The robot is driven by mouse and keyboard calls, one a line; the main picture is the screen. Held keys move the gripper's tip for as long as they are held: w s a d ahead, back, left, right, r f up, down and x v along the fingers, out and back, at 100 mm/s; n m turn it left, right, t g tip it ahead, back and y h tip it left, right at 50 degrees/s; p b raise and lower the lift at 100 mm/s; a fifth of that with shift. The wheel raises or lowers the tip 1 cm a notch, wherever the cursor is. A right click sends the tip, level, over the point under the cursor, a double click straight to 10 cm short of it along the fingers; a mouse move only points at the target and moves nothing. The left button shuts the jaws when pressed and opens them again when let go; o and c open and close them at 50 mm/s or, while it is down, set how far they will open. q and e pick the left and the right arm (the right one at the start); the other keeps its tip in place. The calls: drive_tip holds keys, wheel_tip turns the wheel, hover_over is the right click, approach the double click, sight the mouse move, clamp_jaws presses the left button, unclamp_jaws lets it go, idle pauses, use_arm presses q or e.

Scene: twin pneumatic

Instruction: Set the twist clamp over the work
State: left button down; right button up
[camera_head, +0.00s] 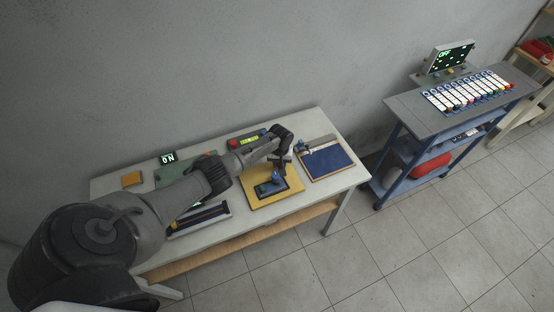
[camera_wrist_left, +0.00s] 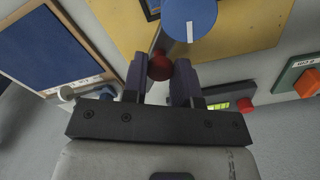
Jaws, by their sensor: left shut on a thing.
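The twist clamp shows in the left wrist view as a round blue head (camera_wrist_left: 187,18) with a white mark line and a dark red knob (camera_wrist_left: 159,66) beside it. In the head view its blue part (camera_head: 277,176) stands on the yellow board (camera_head: 288,194), by a dark rectangular piece (camera_head: 266,189). My left gripper (camera_head: 283,158) is over the board, with its fingers closed around the red knob. The wrist view shows the two fingers (camera_wrist_left: 160,78) on either side of it. The clamp's underside and its contact with the work are hidden. My right gripper is out of view.
A blue panel in a frame (camera_head: 327,162) lies right of the board. Behind is a box with a green display and red button (camera_head: 246,139). A black-railed fixture (camera_head: 200,217) lies front left.

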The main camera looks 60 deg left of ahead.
use_arm(q)
drive_tip(key=shift+w+d+n, duration=0.2)
drive_tip(key=shift+n, duration=0.4)
drive_tip(key=c, duration=0.9)
unclamp_jaws()
drive_tip(key=shift+r, duration=0.1)
drive_tip(key=shift+r+p, duration=0.25)
drive_tip(key=shift+p, duration=0.1)
wheel_tip(320, 180, up, 13)
drive_tip(key=p, duration=0.1)
drive_tip(key=shift+r, duration=0.1)
drive_tip(key=shift+m, duration=0.3)
